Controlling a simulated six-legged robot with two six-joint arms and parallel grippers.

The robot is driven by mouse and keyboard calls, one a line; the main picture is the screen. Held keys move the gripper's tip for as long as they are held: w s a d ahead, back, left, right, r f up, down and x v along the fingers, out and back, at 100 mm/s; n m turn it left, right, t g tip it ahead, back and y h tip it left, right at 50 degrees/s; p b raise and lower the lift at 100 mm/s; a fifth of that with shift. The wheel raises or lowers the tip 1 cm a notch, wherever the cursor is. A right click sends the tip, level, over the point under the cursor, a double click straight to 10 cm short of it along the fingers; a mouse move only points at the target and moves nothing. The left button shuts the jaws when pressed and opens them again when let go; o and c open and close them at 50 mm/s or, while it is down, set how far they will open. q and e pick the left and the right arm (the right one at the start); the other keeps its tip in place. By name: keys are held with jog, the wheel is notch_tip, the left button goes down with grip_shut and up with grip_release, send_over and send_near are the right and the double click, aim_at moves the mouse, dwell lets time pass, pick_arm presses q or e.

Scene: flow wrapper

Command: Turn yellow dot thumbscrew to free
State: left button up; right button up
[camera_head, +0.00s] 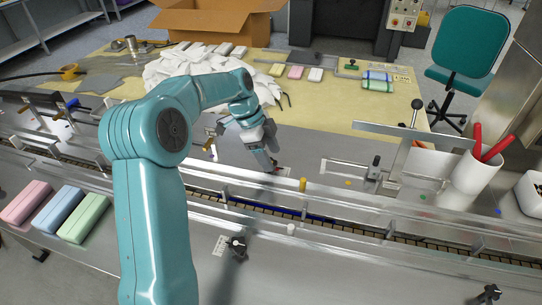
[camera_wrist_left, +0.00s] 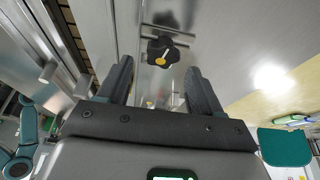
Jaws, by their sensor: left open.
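The thumbscrew is a black lobed knob (camera_wrist_left: 163,50) in the left wrist view, with a yellow spot and a pale line on its face. It stands ahead of and between my open left fingers (camera_wrist_left: 160,85), with a gap and nothing gripped. In the head view my left gripper (camera_head: 273,168) is low over the metal deck, behind the conveyor. To its right a yellow dot (camera_head: 348,183) lies on the deck beside a dark upright knob (camera_head: 376,161) on a bracket. My right gripper is not in view.
The conveyor (camera_head: 330,218) runs along the front with clear rails. A yellow post (camera_head: 303,184) stands near my gripper. A tall black-knobbed post with a plate (camera_head: 415,130) and a white cup with red handles (camera_head: 470,180) are to the right. White wrappers (camera_head: 190,65) lie behind.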

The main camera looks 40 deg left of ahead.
pick_arm(q)
jog(key=s+a+r+n+g+y+p, duration=0.1)
jog(key=s+a+r+n, duration=0.3)
jog(key=r, duration=0.3)
jog(key=s+a+r+n+g+y, duration=0.1)
jog(key=s+a+r+n, duration=0.1)
jog(key=a+r+n, duration=0.4)
jog(key=w+d+r+n+y+b, duration=0.1)
jog(key=w+d+n+y+b, duration=0.1)
jog(key=w+d, duration=0.6)
jog(key=f+b, duration=0.2)
jog(key=f, duration=0.2)
jog(key=s+d+f+b, duration=0.1)
jog(key=f+b, duration=0.1)
jog(key=f, duration=0.3)
jog(key=d+f+b, duration=0.1)
jog(key=f+b, duration=0.1)
jog(key=f, duration=0.3)
jog(key=shift+s+d+f+b, duration=0.1)
jog(key=shift+s+f+b, duration=0.15)
jog(key=shift+b, duration=0.1)
jog(key=shift+f, duration=0.5)
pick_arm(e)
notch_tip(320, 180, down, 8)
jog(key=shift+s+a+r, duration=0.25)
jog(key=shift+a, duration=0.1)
